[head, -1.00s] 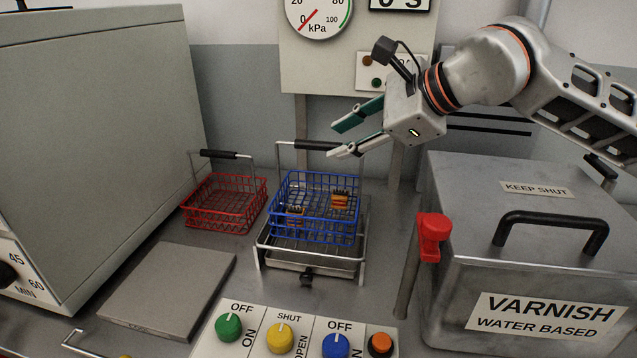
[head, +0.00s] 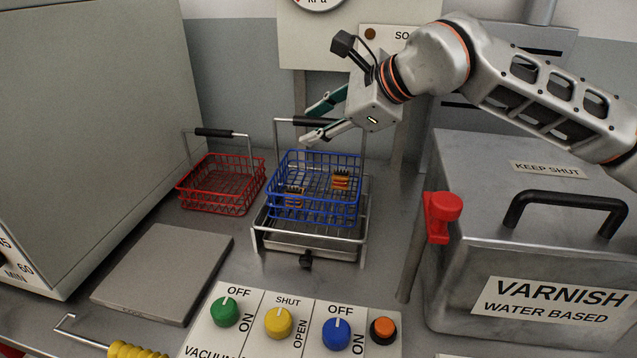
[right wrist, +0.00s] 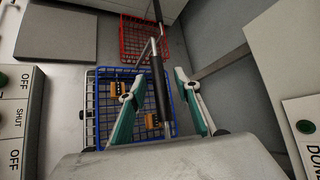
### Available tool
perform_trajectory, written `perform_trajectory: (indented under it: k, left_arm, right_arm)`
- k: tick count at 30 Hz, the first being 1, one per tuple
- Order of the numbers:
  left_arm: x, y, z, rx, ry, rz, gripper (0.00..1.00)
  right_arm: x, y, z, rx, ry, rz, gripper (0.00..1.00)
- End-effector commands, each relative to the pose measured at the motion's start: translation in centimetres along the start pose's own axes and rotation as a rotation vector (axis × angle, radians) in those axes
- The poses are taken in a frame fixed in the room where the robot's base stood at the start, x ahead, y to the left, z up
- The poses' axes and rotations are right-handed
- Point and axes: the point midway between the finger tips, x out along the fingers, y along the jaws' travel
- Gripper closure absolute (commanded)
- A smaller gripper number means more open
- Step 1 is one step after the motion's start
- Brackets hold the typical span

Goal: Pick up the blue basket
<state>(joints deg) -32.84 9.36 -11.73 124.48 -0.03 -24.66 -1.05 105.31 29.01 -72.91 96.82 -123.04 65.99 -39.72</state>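The blue wire basket (head: 314,212) stands on a metal rack (head: 328,243) and holds two orange-and-black connectors (head: 341,179). Its black handle (head: 292,120) stands upright above it. My right gripper (head: 311,124) is open at the handle, with its fingers pointing left. In the right wrist view the handle (right wrist: 157,90) runs between the two spread fingers (right wrist: 158,78), with gaps on both sides. The blue basket (right wrist: 101,112) is below them there, partly hidden by a finger. My left gripper is not in view.
A red wire basket (head: 221,186) stands left of the blue one. A grey flat plate (head: 163,271) lies front left. A knob panel (head: 280,322) is in front. The varnish box (head: 540,240) with a red clamp (head: 441,215) stands at the right.

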Motion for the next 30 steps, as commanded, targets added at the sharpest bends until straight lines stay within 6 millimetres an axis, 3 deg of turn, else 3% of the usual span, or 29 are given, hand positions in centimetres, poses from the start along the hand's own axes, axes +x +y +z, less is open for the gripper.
perform_trajectory:
  k: [2, 6, 20, 30]
  left_arm:
    - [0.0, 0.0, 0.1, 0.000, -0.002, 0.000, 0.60]
    - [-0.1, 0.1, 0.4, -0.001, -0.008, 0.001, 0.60]
    - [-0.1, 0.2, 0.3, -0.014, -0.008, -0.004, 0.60]
    - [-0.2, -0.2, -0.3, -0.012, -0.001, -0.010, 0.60]
  right_arm:
    - [-0.1, 0.0, 0.1, -0.001, 0.000, -0.001, 0.68]
    - [-0.1, 0.0, 0.1, -0.001, 0.000, -0.001, 1.00]
    - [-0.4, -0.4, 0.4, -0.003, -0.002, -0.005, 1.00]
    - [-3.0, -2.8, 3.0, -0.006, -0.004, -0.010, 1.00]
